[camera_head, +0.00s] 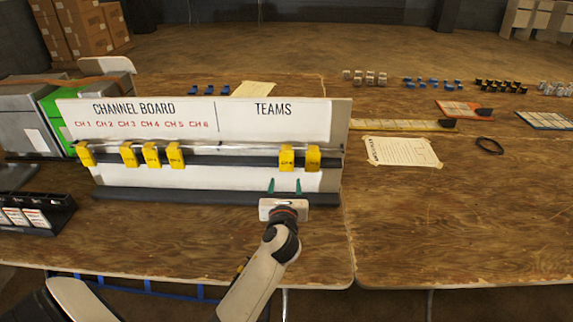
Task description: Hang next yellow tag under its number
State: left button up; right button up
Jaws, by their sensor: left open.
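The rail is bare below CH 2 and CH 6. Two more yellow tags (287,158) (313,158) hang side by side under TEAMS. My left gripper (284,187) is open and empty, just below the left TEAMS tag. My right gripper is out of view.
A black holder with white cards (30,216) stands at left, and grey and green cases (65,125) behind it. A paper sheet (402,152), a yellow strip (400,125) and a black ring (489,146) lie at right. The front right table is clear.

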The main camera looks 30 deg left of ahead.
aim_at(287, 158)
pick_arm(q)
jog(key=b+x, duration=0.1)
jog(key=x, duration=0.1)
jog(key=b+x, duration=0.1)
jog(key=x, duration=0.1)
jog(key=b+x, duration=0.1)
jog(key=x, duration=0.1)
jog(key=shift+s+f, duration=0.1)
jog(key=shift+f, duration=0.3)
jog(key=x, duration=0.6)
jog(key=shift+r, duration=0.25)
jog(key=c, duration=0.7)
jog(key=shift+c, duration=0.2)
jog(key=shift+r, duration=0.15)
jog(key=shift+r+p, duration=0.8)
jog(key=shift+p, duration=0.15)
jog(key=shift+f+p+v, duration=0.2)
jog(key=shift+p+v, duration=1.15)
jog(key=shift+v, duration=1.1)
jog(key=shift+f+p+v, duration=0.2)
jog(key=shift+p+v, duration=0.3)
jog(key=shift+v, duration=0.8)
jog(key=shift+f+p+v, duration=0.15)
jog(key=shift+p+v, duration=0.3)
jog(key=shift+v, duration=0.8)
